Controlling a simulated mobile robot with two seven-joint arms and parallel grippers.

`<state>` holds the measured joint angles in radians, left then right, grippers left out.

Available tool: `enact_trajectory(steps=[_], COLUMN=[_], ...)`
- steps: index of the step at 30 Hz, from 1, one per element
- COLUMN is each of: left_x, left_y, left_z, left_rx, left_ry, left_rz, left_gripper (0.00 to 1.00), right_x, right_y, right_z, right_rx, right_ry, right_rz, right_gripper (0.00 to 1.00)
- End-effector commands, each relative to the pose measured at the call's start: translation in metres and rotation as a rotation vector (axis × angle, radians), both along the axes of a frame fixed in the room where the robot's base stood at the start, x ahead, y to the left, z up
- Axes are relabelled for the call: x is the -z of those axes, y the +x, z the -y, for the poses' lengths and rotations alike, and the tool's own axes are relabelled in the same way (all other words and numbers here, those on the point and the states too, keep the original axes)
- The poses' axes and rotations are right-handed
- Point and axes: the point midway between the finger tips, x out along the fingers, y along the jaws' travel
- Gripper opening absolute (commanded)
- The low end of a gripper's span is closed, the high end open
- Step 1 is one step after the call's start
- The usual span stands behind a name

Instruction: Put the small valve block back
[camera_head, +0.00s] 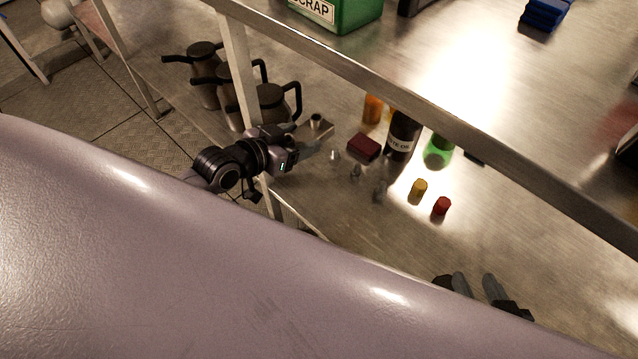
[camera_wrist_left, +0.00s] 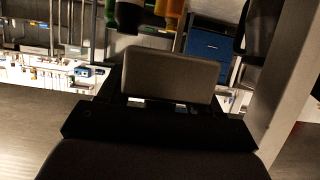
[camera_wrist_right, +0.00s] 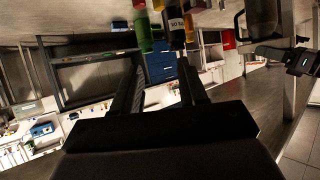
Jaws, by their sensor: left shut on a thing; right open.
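The small valve block (camera_head: 316,126) is a grey metal block with a round port on top. In the head view it sits at the tip of my left gripper (camera_head: 298,140), which is shut on it beside a table post. In the left wrist view the block (camera_wrist_left: 170,76) shows as a plain grey face between the fingers, which are mostly hidden. My right gripper (camera_head: 477,284) is open and empty at the lower right of the head view. Its two spread fingers (camera_wrist_right: 160,85) also show in the right wrist view, with nothing between them.
A dark red box (camera_head: 364,147), labelled dark bottle (camera_head: 402,136), green bottle (camera_head: 438,152), yellow cap (camera_head: 419,188) and red cap (camera_head: 441,206) are on the metal surface. A long metal rail (camera_head: 345,68) crosses above. Right of the caps is clear.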

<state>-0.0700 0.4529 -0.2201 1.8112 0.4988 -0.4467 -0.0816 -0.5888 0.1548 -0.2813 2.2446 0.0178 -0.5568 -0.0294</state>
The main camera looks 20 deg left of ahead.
Motion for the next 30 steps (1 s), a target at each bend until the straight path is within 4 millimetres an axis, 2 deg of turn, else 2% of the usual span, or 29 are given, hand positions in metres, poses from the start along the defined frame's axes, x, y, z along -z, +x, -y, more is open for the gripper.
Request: enact_trajectory(steps=[1, 4, 8, 24, 27, 30], left_x=[-0.005, -0.004, 0.011, 0.13, 0.144, 0.15], left_y=[0.002, 0.002, 0.002, 0.002, 0.002, 0.003], left_z=[0.0, 0.0, 0.0, 0.0, 0.0, 0.0], left_rx=[0.0, 0.0, -0.001, -0.001, -0.001, -0.001], left_ry=[-0.002, -0.002, -0.002, -0.001, -0.003, -0.003], left_rz=[0.013, 0.013, 0.011, 0.012, 0.013, 0.014], left_gripper=[0.0, 0.0, 0.0, 0.0, 0.0, 0.0], right_x=[0.0, 0.0, 0.005, 0.021, 0.02, 0.02], right_y=[0.0, 0.0, 0.002, 0.016, 0.017, 0.016], right_z=[0.0, 0.0, -0.004, -0.048, -0.055, -0.051], right_rx=[0.0, 0.0, -0.004, -0.075, -0.09, -0.086], right_ry=[0.0, 0.002, 0.026, 0.309, 0.348, 0.326], right_rz=[0.0, -0.001, 0.0, -0.011, -0.011, 0.009], right_gripper=[0.43, 0.43, 0.43, 0.43, 0.43, 0.43])
